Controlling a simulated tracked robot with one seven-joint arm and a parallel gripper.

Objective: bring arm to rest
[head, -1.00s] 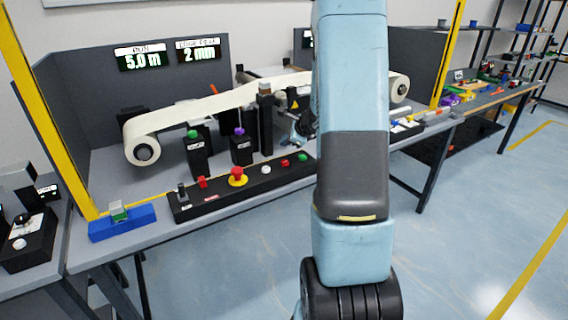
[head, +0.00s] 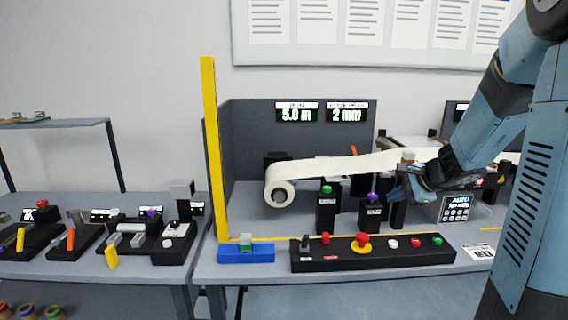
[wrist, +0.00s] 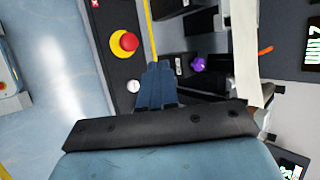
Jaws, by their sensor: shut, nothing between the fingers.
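My arm (head: 500,110) comes in from the right in the head view and bends down to the left over the middle bench. My gripper (head: 393,195) is at its end, above the back of the black button panel and beside the post with the purple knob (head: 372,197). In the wrist view my gripper's blue fingers (wrist: 158,68) are together with nothing between them. They appear over the strip between the panel and the purple knob (wrist: 198,64). I cannot tell whether they touch anything.
The button panel (head: 330,261) has a red stop button (head: 362,241) on a yellow base. A white roll (head: 279,193) feeds a web behind my gripper. A blue block (head: 246,255) sits at left. A yellow post (head: 212,150) stands at the bench's left end.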

